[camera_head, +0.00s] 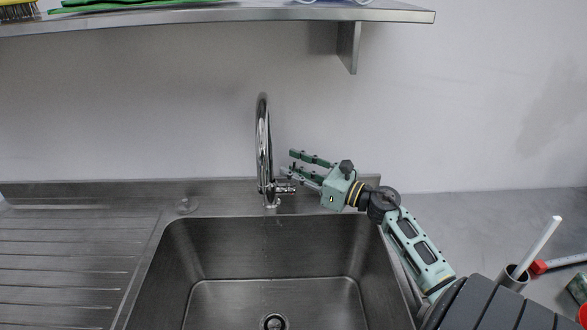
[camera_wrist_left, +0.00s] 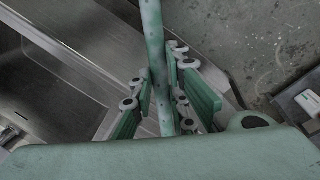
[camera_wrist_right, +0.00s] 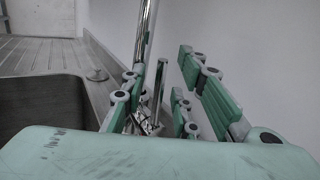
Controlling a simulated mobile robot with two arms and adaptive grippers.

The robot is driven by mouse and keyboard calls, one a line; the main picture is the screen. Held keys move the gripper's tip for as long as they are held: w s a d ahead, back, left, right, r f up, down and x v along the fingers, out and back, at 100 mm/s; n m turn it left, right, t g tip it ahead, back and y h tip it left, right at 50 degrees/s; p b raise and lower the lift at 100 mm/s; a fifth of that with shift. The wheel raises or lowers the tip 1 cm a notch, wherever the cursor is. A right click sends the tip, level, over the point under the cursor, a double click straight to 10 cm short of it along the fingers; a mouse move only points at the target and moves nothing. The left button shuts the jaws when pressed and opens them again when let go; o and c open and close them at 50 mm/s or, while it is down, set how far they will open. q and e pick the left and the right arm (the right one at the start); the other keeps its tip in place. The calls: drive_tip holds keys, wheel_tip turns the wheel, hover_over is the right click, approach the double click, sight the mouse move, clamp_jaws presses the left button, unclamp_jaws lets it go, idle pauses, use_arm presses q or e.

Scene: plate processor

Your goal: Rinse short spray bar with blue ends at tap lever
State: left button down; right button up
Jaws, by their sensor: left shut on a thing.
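The chrome tap (camera_head: 263,140) stands behind the sink, with its lever (camera_head: 285,188) low on its right side. My right gripper (camera_head: 292,163) is beside the tap on the right, fingers apart. In the right wrist view the lever (camera_wrist_right: 160,85) stands up between the open fingers of that gripper (camera_wrist_right: 165,98); I cannot tell whether they touch. In the left wrist view my left gripper (camera_wrist_left: 160,92) is shut on a pale green spray bar (camera_wrist_left: 152,32) with small holes. The bar's ends are hidden or out of frame. The left gripper is not in the head view.
The steel sink basin (camera_head: 275,258) is empty, with a drain at its bottom. A ridged drainboard (camera_head: 60,260) lies to its left. A shelf (camera_head: 230,14) hangs above. On the right counter stand a holder (camera_head: 513,277) with a white rod and a red-capped item (camera_head: 540,267).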

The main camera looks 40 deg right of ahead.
drive_tip(key=v, duration=1.1)
drive_tip(key=shift+s, duration=0.35)
drive_tip(key=shift+d+f, duration=0.1)
drive_tip(key=shift+f, duration=0.05)
